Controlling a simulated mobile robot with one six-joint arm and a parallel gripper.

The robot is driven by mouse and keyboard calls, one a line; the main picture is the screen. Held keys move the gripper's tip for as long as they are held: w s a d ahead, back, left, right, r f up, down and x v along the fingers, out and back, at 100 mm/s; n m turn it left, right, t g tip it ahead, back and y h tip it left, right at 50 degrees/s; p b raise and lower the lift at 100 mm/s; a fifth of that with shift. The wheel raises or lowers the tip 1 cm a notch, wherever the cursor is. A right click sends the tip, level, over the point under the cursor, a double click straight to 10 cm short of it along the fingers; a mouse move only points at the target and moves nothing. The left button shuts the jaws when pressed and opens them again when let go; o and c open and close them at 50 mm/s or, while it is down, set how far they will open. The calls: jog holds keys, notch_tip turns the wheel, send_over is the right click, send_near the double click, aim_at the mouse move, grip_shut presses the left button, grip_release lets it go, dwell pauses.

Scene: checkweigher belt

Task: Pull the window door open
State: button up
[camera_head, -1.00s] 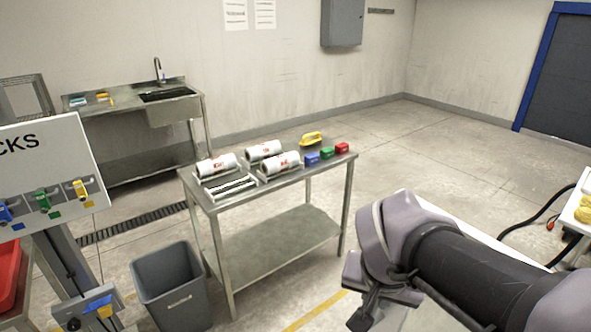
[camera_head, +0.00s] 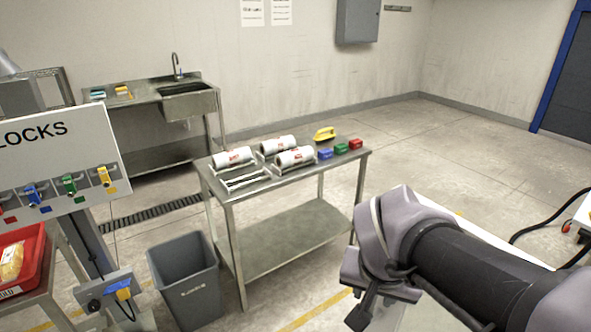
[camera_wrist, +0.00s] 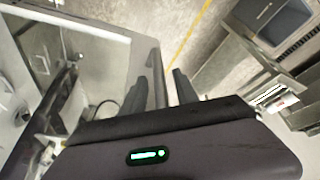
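In the wrist view, a see-through panel with a pale frame (camera_wrist: 95,30), apparently the window door, fills the upper left. Its right edge runs down between the two dark fingers of my gripper (camera_wrist: 160,88). The fingers stand apart, so my gripper is open. The left finger appears to show through the panel. I cannot tell whether either finger touches it. In the head view my arm reaches in from the lower right. The door cannot be made out there, and the fingertips are not clear.
A steel table (camera_head: 295,235) with white rolls and coloured blocks stands mid-view. A grey bin (camera_head: 185,280) is at its left front. A lock board (camera_head: 60,165) and a red tray (camera_head: 22,262) are at left. A black cable (camera_head: 545,222) lies at right. Open floor extends behind the table.

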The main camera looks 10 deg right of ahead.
jog(key=p+v, duration=0.6)
jog(key=v, duration=1.1)
jog(key=shift+r+p, duration=0.2)
jog(key=shift+p, duration=0.2)
